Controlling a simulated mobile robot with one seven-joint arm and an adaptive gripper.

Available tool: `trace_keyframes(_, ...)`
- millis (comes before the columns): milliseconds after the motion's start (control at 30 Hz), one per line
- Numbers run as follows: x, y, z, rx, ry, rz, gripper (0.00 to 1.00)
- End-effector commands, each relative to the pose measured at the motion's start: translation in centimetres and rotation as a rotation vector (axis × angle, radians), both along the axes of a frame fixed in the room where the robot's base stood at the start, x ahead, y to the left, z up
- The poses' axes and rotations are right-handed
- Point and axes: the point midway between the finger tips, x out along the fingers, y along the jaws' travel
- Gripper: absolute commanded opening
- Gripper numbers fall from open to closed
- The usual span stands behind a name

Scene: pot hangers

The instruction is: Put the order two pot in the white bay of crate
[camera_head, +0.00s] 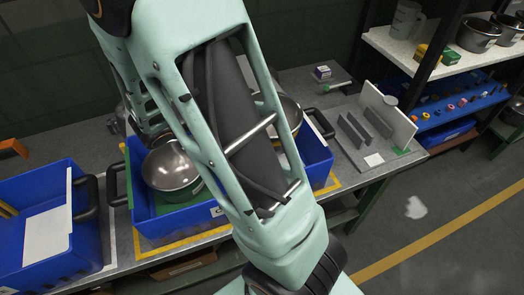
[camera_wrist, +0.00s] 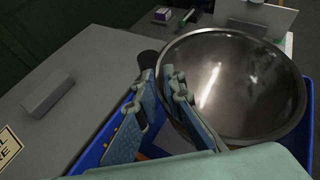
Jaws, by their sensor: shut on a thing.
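A shiny steel pot (camera_wrist: 235,75) fills the right of the wrist view, seen into its empty bowl. My gripper (camera_wrist: 160,75) is at the pot's left side, with a dark handle between its fingertips. The blue crate (camera_wrist: 88,160) lies below, with a pale floor patch showing under the pot. I cannot tell whether the pot touches the crate's floor. In the head view, the pot (camera_head: 290,117) shows partly behind my arm, over the right part of the blue crate (camera_head: 318,158); my gripper is hidden there. Another steel pot (camera_head: 172,170) sits in the crate's green left bay. No order marking is readable.
Another blue crate (camera_head: 85,250) with a white panel stands at the left. A rack with upright plates (camera_head: 365,128) stands right of the middle crate. Shelves with pots (camera_head: 478,35) are at the far right. My arm blocks the middle of the head view.

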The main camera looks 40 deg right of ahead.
Motion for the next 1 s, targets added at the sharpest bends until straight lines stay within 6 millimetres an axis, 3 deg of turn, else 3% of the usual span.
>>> trace_keyframes(100,-1.7,-1.1,-0.9,-0.006,0.012,-0.095,0.00)
trace_keyframes(300,-2.9,-1.6,-2.5,-0.010,0.023,-0.153,0.00)
trace_keyframes(500,-3.0,-1.6,-5.7,-0.010,0.024,-0.152,0.00)
trace_keyframes(767,-2.9,-1.6,-7.6,-0.009,0.021,-0.153,0.00)
trace_keyframes(1000,-2.9,-1.6,-10.6,-0.009,0.022,-0.152,0.00)
